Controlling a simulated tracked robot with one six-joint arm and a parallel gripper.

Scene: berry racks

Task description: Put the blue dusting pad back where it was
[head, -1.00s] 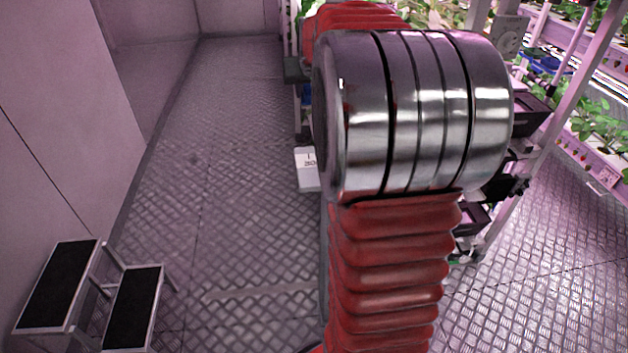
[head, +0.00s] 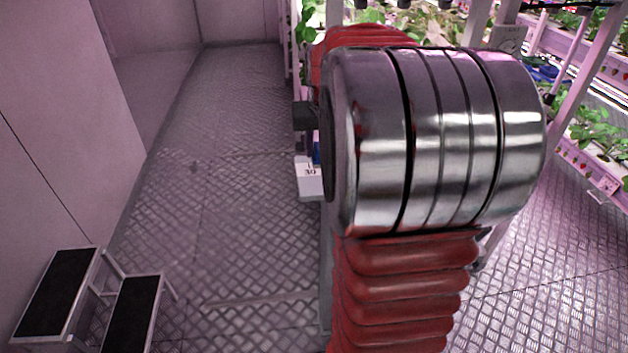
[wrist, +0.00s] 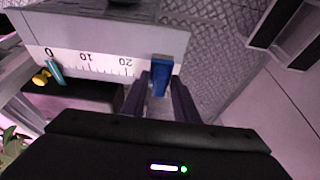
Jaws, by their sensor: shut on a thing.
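The blue dusting pad (wrist: 161,75) is a small upright blue block in the wrist view. My gripper (wrist: 160,88) is shut on it, with one dark finger on each side. The pad is in front of the right end of a white ledge with a ruler scale (wrist: 95,61), right of the 20 mark. I cannot tell whether the pad touches the ledge. In the head view my arm hides most of the gripper. A sliver of blue (head: 316,152) shows just above a white block marked 30 (head: 309,180).
A yellow knob (wrist: 41,77) and a teal piece (wrist: 55,72) are near the 0 mark. Plant racks (head: 590,130) stand on the right. A step stool (head: 90,300) stands at the lower left. The metal floor (head: 215,180) between is clear.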

